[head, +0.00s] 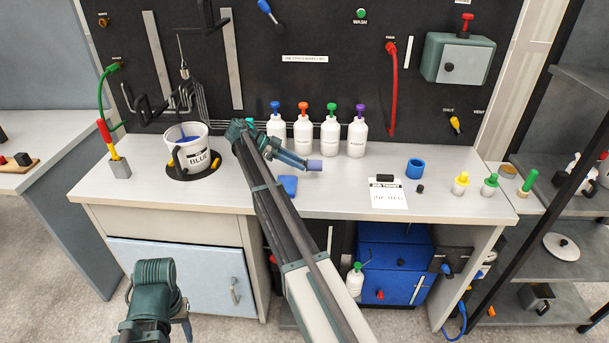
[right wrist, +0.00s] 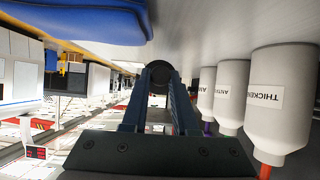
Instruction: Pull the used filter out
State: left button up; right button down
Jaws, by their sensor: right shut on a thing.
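My right gripper (head: 296,160) is above the bench in front of the white bottles, pointing right. It is shut on a short lavender cylinder (head: 315,165), which sticks out past the fingertips and seems to be the used filter. In the right wrist view the fingers (right wrist: 158,90) close around its dark round end (right wrist: 158,75). The cylinder looks held clear of the bench.
Several white bottles (head: 303,137) stand behind the gripper. The bench between the block and card is clear.

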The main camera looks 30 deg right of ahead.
jog(key=shift+f, duration=0.2)
dwell(0.4)
jog(key=shift+f+b, duration=0.85)
jog(key=shift+b, duration=0.15)
jog(key=c, duration=0.6)
grip_release()
jog(key=shift+r, duration=0.1)
